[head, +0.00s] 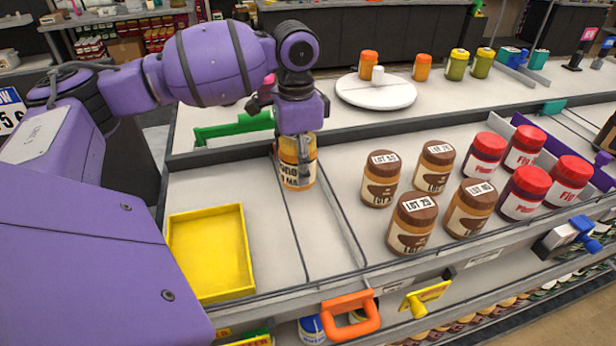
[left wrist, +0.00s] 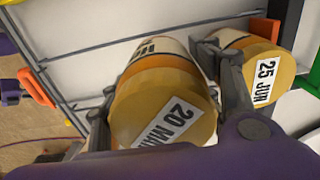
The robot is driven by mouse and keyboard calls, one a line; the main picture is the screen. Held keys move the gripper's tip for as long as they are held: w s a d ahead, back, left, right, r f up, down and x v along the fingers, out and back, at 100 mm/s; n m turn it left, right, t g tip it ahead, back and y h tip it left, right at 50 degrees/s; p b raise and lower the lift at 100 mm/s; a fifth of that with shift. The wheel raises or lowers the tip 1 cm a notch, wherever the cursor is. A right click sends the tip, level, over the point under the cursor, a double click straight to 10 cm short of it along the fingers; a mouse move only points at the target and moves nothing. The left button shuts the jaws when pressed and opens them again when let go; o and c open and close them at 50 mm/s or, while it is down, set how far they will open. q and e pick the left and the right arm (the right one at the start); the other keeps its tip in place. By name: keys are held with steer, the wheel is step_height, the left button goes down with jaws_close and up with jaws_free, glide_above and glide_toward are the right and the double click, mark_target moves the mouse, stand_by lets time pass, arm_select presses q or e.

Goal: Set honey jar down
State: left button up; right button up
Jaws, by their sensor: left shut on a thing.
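A honey jar (head: 299,176) with an amber body and pale label stands upright in the bay behind the orange handle. My left gripper (head: 297,145) reaches down on it from above. In the left wrist view, the fingers of my left gripper (left wrist: 165,98) are on either side of this jar (left wrist: 165,105), whose yellow lid reads "20 MAR". I cannot tell whether its base touches the surface. A second jar (left wrist: 252,62) with a "25 JUN" lid sits close beside it, just outside one finger. My right gripper is out of view.
A yellow tray (head: 247,250) lies at the front left. Several brown-lidded jars (head: 412,222) and red-lidded jars (head: 524,192) stand to the right. An orange handle (head: 350,315) is at the front edge. A white turntable (head: 376,93) is behind. The surface in front of the honey jar is clear.

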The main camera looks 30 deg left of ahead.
arm_select(q)
steer(key=shift+w+d+f, duration=0.25)
steer(key=shift+w+f, duration=0.65)
steer(key=shift+f, duration=0.2)
steer(key=shift+w+f, duration=0.1)
steer(key=shift+f, duration=1.4)
steer(key=shift+f, duration=0.1)
steer(key=o, duration=1.3)
steer(key=shift+f, duration=0.1)
step_height(320, 180, up, 12)
steer(key=shift+r, duration=0.15)
